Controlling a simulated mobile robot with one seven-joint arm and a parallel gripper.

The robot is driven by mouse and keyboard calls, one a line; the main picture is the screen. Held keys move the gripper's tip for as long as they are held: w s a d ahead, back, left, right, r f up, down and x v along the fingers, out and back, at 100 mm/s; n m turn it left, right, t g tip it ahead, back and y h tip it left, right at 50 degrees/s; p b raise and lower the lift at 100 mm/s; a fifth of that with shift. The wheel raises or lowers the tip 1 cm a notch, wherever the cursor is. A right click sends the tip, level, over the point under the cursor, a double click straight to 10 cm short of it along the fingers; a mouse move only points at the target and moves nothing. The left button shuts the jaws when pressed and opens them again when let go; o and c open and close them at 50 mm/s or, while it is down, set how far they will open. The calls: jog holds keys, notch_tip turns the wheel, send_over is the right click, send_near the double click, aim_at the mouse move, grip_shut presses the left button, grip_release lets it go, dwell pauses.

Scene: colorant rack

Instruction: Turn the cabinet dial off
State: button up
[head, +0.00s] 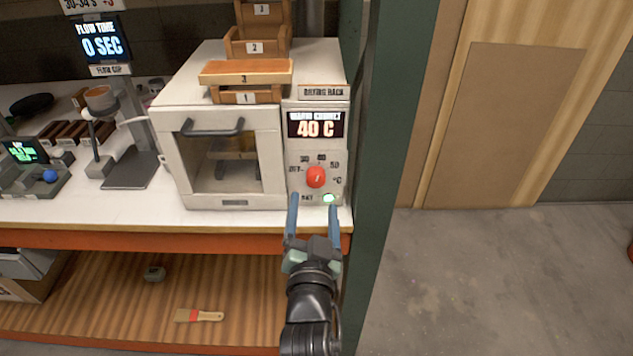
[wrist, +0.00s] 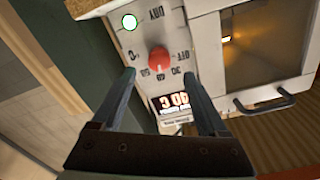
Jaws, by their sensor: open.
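The warming cabinet (head: 235,160) is a white box with a glass door and dark handle on the bench. Its control panel on the right carries a red round dial (head: 316,177) with OFF and temperature marks around it. The display (head: 316,124) above the dial reads 40 C. A green light (head: 329,198) glows below the dial. In the wrist view the panel appears upside down, with the red dial (wrist: 159,61) ahead between the fingers. My gripper (head: 313,207) is open and empty, in front of and below the dial, apart from it in the wrist view.
A green post (head: 385,130) stands close to the right of the panel. Wooden steps (head: 255,72) sit on the cabinet top. A flow cup stand (head: 100,130) is on the bench to the left. A brush (head: 199,315) lies on the lower shelf.

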aim_at(315, 183)
jog(key=w, duration=0.6)
jog(key=shift+w+d, duration=0.15)
jog(key=shift+w, duration=0.15)
grip_shut()
